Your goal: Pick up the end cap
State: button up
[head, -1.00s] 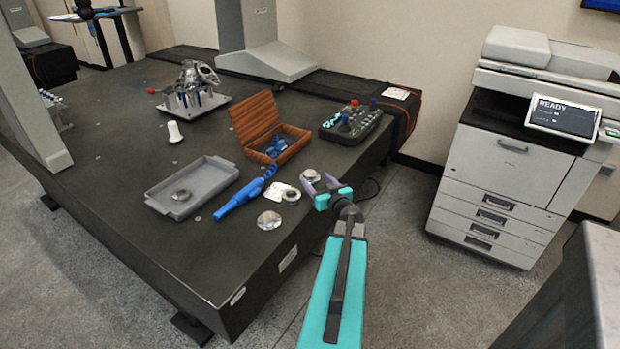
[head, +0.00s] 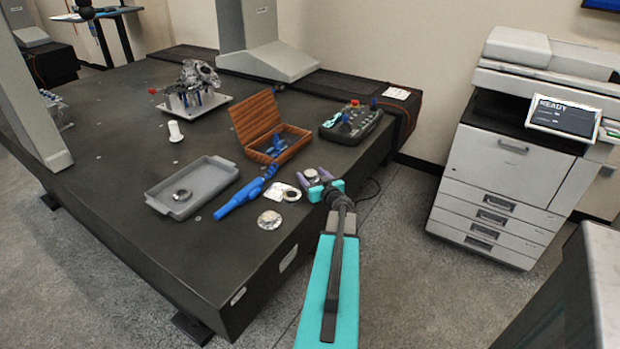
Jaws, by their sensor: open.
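Several small round metal parts lie on the dark table, and I cannot tell for sure which is the end cap. One silvery round part (head: 311,175) is near the table's right edge, at my gripper (head: 312,177). My gripper is open, its two purple fingertips on either side of this part in the picture; I cannot tell whether they touch it. A flat silvery disc (head: 269,219) lies nearer the front edge. A ring-shaped part (head: 291,195) lies between these two, and another metal ring (head: 181,195) sits in the grey tray (head: 160,205).
A blue tool (head: 240,198) lies beside the tray. An open wooden box (head: 293,150) holds blue items. A control panel (head: 352,124) with knobs stands behind my gripper. A white peg-like piece (head: 175,131) and a metal casting on a stand (head: 196,100) are farther left.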

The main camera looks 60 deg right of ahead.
aim_at(308, 170)
jog(key=shift+w+d, duration=0.1)
jog(key=shift+x, duration=2.6)
jog(key=c, duration=1.3)
jog(key=shift+r, duration=0.15)
jog(key=shift+r, duration=0.55)
notch_tip(308, 170, up, 2)
jog(key=shift+r+p, duration=0.15)
jog(key=shift+p, duration=0.3)
jog(key=f+v, duration=0.1)
jog(key=v, duration=1.5)
jog(key=shift+s+d, duration=0.15)
jog(key=shift+s, duration=0.1)
